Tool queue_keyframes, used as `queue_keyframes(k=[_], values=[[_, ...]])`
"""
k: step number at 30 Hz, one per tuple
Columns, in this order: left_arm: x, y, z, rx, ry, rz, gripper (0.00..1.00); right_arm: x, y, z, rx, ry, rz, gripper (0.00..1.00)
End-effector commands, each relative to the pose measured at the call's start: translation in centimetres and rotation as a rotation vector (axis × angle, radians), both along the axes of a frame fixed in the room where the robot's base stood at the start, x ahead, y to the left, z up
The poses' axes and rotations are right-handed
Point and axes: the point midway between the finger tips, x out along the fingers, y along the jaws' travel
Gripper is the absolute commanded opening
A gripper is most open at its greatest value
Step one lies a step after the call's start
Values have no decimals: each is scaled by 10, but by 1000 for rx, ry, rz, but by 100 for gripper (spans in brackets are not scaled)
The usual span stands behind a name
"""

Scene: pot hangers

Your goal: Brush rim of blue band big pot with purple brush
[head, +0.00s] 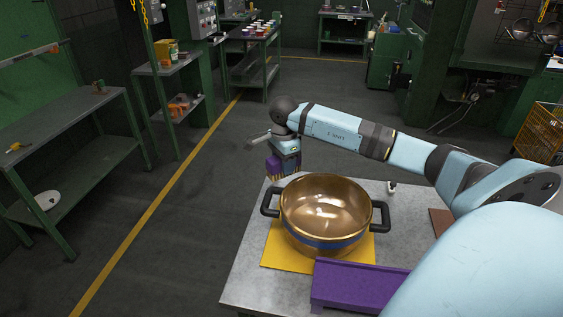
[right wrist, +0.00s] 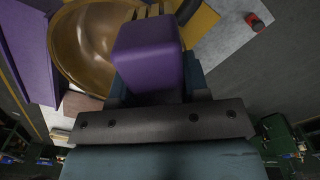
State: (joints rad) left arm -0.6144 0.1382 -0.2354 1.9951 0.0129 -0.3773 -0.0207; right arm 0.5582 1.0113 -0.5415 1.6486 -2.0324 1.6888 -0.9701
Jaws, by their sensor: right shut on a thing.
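The big pot (head: 325,202) is bronze-coloured with a blue band and two dark handles. It stands upright on a yellow mat (head: 278,250) on the grey table. My right gripper (head: 286,153) is shut on the purple brush (head: 275,166), just beyond the pot's far left rim. The brush's pale bristles point down near that rim; I cannot tell whether they touch it. In the right wrist view the purple brush (right wrist: 148,48) fills the middle, partly covering the pot (right wrist: 82,45). My left gripper is out of view.
A purple tray (head: 350,283) lies in front of the pot, partly hidden by my arm. A brown board (head: 440,220) and a small pale object (head: 391,187) are at the table's right. Dark shelves (head: 60,130) stand at left, across clear floor.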

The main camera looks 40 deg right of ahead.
Motion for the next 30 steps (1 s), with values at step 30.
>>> queue_keyframes(k=[30], values=[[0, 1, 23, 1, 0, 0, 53, 0, -1, 47, -1, -1, 0, 12]])
